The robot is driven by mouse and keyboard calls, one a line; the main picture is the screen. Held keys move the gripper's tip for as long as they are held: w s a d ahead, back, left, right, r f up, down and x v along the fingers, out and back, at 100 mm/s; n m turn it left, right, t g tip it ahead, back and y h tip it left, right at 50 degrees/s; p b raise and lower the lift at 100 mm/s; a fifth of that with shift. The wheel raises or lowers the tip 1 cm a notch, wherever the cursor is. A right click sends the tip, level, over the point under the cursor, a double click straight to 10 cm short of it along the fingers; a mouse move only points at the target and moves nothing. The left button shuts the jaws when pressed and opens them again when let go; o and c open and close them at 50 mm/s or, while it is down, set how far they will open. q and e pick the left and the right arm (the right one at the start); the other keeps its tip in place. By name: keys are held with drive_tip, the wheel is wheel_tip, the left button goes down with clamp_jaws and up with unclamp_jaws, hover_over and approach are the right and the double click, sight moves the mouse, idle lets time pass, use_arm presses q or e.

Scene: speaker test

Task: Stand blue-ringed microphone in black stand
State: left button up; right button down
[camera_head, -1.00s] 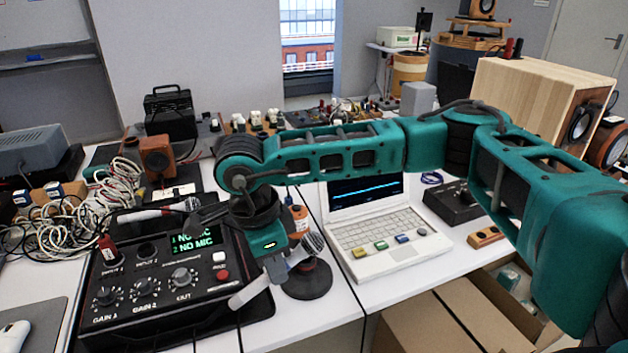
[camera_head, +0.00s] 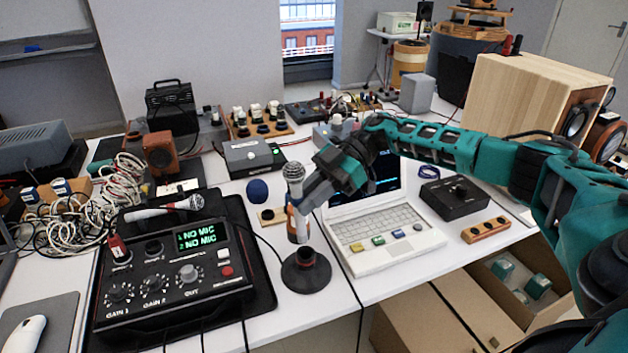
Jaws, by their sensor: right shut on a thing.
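My right gripper (camera_head: 301,201) is shut on a microphone (camera_head: 294,173) with a silver mesh head and a pale handle. It holds the microphone nearly upright, head up. Any ring colour is too small to make out. The black stand (camera_head: 306,275), a round base with a short open socket, is on the table directly below the handle. The handle's lower end is close to the socket; I cannot tell if they touch. My left gripper is not in view.
The black mixer (camera_head: 170,275) with a NO MIC display is left of the stand. A white laptop (camera_head: 385,235) is close on the right. A blue foam ball (camera_head: 258,190) is behind. Cables (camera_head: 85,205) lie tangled at left.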

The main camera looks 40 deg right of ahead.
drive_tip(key=f+t+b, duration=0.1)
drive_tip(key=f+b, duration=0.1)
drive_tip(key=d+f+m+t+b, duration=0.1)
drive_tip(key=f+b, duration=0.1)
drive_tip(key=b, duration=0.1)
drive_tip(key=d+f+m+t+b, duration=0.1)
drive_tip(key=f+b, duration=0.1)
drive_tip(key=b, duration=0.1)
drive_tip(key=shift+w+f+y, duration=0.15)
drive_tip(key=shift+w+y, duration=0.15)
drive_tip(key=shift+w, duration=0.1)
drive_tip(key=shift+f, duration=0.45)
drive_tip(key=shift+f+b, duration=0.65)
drive_tip(key=shift+f, duration=0.8)
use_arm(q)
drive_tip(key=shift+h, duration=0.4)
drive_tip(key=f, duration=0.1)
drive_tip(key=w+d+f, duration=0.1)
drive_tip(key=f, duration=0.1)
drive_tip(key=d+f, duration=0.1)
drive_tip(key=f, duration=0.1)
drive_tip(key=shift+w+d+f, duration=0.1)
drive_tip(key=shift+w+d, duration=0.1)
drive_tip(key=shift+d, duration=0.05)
use_arm(e)
drive_tip(key=shift+f, duration=0.1)
